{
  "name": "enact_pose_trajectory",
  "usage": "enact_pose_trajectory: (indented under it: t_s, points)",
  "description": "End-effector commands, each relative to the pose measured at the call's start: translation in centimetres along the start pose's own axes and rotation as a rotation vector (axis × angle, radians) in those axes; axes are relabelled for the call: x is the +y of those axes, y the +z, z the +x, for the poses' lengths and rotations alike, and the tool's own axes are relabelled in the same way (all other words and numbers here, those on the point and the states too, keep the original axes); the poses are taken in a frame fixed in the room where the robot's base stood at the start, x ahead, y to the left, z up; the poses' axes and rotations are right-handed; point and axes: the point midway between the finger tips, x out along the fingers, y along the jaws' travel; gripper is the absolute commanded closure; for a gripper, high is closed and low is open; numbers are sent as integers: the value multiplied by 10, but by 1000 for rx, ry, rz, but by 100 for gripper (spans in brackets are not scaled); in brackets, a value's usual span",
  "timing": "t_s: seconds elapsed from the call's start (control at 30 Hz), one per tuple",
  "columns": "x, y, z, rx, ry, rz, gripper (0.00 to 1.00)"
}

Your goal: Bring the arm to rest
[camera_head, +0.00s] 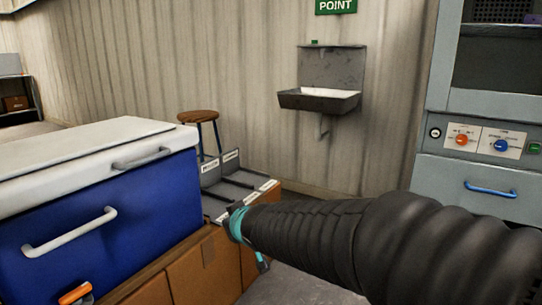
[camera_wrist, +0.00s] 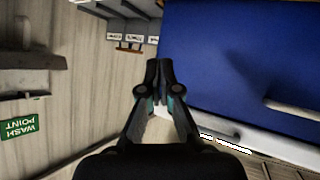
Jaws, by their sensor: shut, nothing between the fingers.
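My arm, in a black ribbed sleeve, reaches in from the lower right of the head view. Its teal wrist end is over the low cabinet, beside the blue chest. In the wrist view my gripper (camera_wrist: 159,75) points away from the camera, its two dark fingertips together and nothing between them. In the head view the fingers are mostly hidden by the arm.
A blue chest (camera_head: 110,220) with a white lid stands at left, close to my gripper. Grey labelled trays (camera_head: 236,183) sit on the brown cabinet (camera_head: 205,262). Behind are a stool (camera_head: 199,117), a wall sink (camera_head: 318,100) and, at right, a grey cabinet (camera_head: 465,172).

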Motion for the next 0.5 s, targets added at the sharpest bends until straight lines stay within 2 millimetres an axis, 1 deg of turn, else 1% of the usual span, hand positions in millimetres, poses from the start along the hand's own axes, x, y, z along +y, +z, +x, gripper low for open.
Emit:
enact_pose_trajectory:
  t_s: [0.03,0.07,0.1,0.17,0.2,0.27,0.3,0.37,0.4,0.47,0.5]
  points:
    - [15,20,-16,-76,39,17,100]
    - [22,34,-26,-128,59,28,100]
    - [31,52,-40,-196,82,45,100]
    - [42,80,-65,-298,110,76,100]
    - [48,99,-84,-363,122,102,100]
    - [53,124,-113,-456,133,144,100]
    - [54,140,-134,-512,135,177,100]
    - [54,161,-163,-585,132,226,100]
    - [52,173,-182,-625,128,260,100]
    - [49,188,-208,-668,124,313,100]
    - [46,196,-224,-690,122,351,100]
